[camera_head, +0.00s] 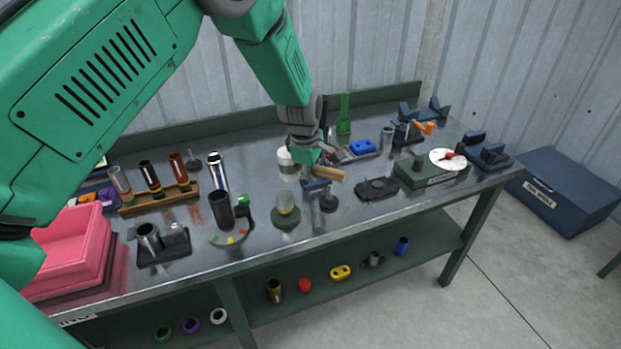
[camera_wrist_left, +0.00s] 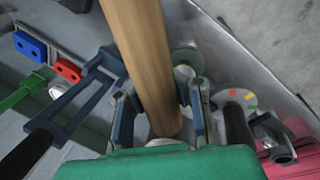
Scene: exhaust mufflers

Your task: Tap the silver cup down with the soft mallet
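My left gripper (camera_head: 308,160) is above the middle of the bench, with its fingers around the wooden handle of the soft mallet (camera_head: 330,173). In the left wrist view the handle (camera_wrist_left: 143,60) runs between the two fingers (camera_wrist_left: 160,110), which appear to touch it on both sides. A white mallet head (camera_head: 287,161) shows left of the gripper; whether the mallet is lifted is unclear. A short silver cup (camera_head: 149,236) sits in a dark block at the front left, well away from the gripper. It also shows in the left wrist view (camera_wrist_left: 276,151). My right gripper is out of view.
A pink bin (camera_head: 75,245) is at the left end. A wooden rack (camera_head: 158,199) with tubes stands behind the cup. A green fixture (camera_head: 432,172) is at right.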

